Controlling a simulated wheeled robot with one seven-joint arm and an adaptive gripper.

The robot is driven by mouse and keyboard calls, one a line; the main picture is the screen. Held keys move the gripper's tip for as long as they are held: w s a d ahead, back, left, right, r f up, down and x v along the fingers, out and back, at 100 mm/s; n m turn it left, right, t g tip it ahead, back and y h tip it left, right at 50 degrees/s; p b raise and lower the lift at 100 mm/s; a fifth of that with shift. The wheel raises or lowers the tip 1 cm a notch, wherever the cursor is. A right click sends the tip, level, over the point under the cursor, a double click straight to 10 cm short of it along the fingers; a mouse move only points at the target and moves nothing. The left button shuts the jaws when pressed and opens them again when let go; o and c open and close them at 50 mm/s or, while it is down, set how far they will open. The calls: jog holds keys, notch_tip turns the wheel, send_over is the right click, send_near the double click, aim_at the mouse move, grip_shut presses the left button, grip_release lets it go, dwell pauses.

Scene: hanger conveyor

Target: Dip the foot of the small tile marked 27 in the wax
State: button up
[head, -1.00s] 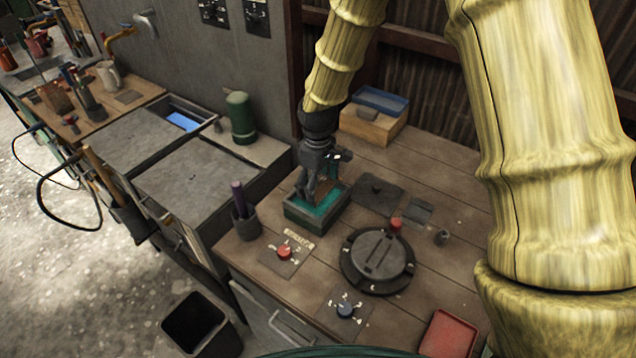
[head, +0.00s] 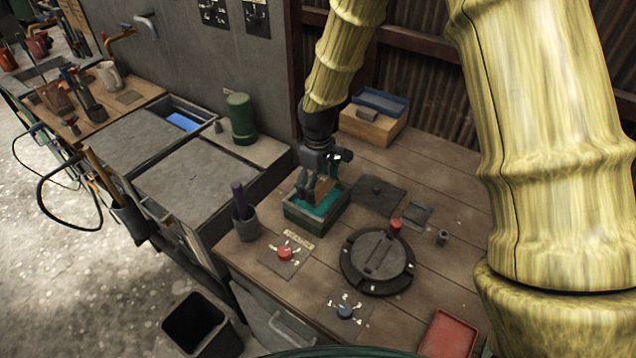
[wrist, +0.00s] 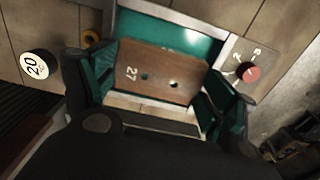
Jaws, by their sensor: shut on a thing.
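The small brown tile (wrist: 160,73), marked 27 and with two small holes, is held between the two teal-padded fingers of my gripper (wrist: 157,95). In the head view my gripper (head: 318,190) is over the wax bath (head: 304,219), a green box with teal wax (head: 329,205) inside. The tile's brown face (head: 322,186) shows partly between the fingers there. The teal wax also shows beyond the tile in the wrist view (wrist: 200,42). The tile's lower edge is hard to make out, so I cannot tell whether it touches the wax.
A red dial (head: 284,253) and a cup with a purple-handled tool (head: 245,222) stand close to the bath. A wooden box (head: 372,126) stands behind.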

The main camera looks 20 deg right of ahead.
jog(key=shift+r, duration=0.15)
jog(key=shift+r+p, duration=1.85)
jog(key=shift+r, duration=0.55)
